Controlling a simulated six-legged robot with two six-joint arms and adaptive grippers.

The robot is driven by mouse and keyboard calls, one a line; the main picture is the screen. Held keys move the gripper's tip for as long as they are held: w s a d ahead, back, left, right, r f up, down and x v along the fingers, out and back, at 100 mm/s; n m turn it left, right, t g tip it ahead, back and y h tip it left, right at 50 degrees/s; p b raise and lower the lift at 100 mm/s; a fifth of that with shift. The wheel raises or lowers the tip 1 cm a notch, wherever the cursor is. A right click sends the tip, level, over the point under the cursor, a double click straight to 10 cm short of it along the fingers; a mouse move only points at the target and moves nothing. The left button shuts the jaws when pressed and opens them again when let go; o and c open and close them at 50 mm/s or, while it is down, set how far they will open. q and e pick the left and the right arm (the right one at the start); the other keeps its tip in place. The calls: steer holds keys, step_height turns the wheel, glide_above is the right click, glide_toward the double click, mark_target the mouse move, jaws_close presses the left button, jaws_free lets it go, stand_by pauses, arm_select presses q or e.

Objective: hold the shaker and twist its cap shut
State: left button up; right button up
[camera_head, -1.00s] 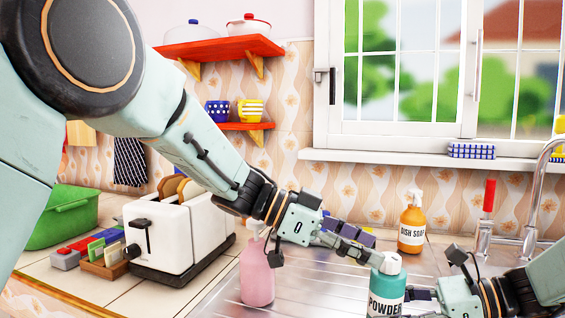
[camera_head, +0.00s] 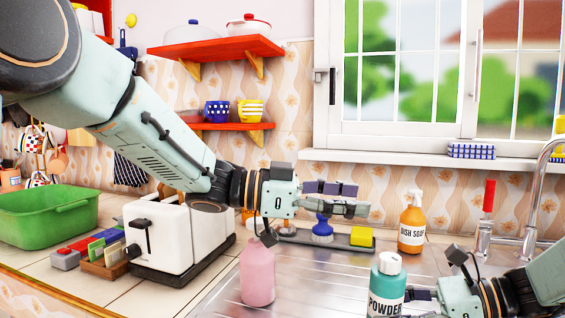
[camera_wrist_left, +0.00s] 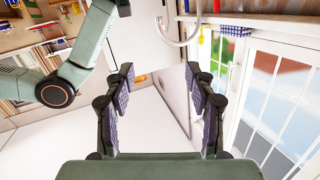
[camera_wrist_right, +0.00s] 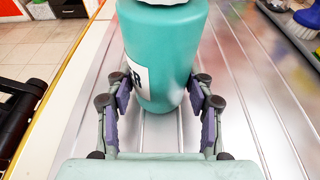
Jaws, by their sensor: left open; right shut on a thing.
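The shaker (camera_head: 386,286) is a teal bottle labelled POWDER with a white cap (camera_head: 390,263). It stands upright on the metal drainboard at the lower right of the head view. My right gripper (camera_head: 418,294) is shut on its body from the right; the right wrist view shows the teal body (camera_wrist_right: 165,50) between both fingers. My left gripper (camera_head: 350,199) is open and empty, above and to the left of the shaker, apart from the cap. In the left wrist view its fingers (camera_wrist_left: 165,95) are spread with nothing between them.
A pink bottle (camera_head: 257,275) stands left of the shaker. An orange dish soap bottle (camera_head: 412,228) and a tray with a yellow sponge (camera_head: 362,237) are behind. A white toaster (camera_head: 165,235) stands at left, and a tap (camera_head: 535,215) at right.

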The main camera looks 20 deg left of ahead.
arm_select(q)
steer(key=w+a+r+t+h, duration=0.1)
steer(key=w+a+r+t, duration=0.8)
steer(key=a+r+t, duration=0.3)
step_height(320, 180, up, 2)
steer(key=shift+a+n, duration=0.3)
steer(key=shift+a, duration=0.6)
